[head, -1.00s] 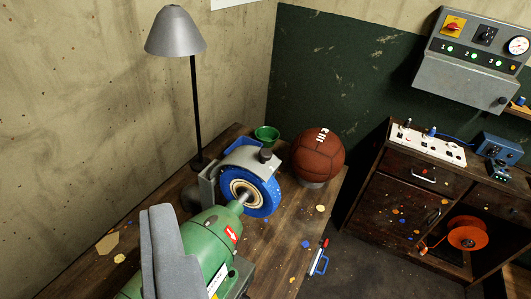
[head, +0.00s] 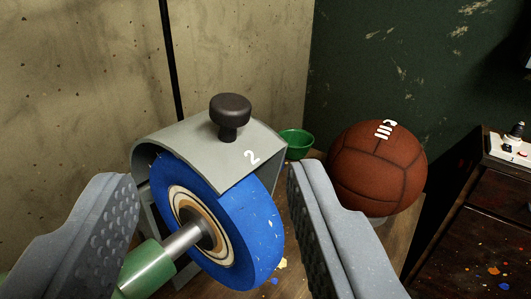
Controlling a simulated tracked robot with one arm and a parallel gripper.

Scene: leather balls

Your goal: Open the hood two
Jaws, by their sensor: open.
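The hood two (head: 190,143) is a curved grey metal cover marked with a white "2". It sits over the top of a blue wheel (head: 255,235) and is closed down on it. A dark round knob (head: 231,115) stands up from the hood's top. The wheel is on a metal shaft that runs into a green machine body (head: 146,270). My gripper (head: 212,180) is open and empty. Its two grey padded fingers stand wide apart in front of the wheel, one on each side in the picture. The knob shows above and between the fingertips, apart from both.
A brown leather ball (head: 378,168) rests on a small stand to the right of the hood. A green bowl (head: 296,143) is behind the hood. A dark lamp pole (head: 172,60) rises behind it near the wall. A dark cabinet (head: 490,230) is at the right.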

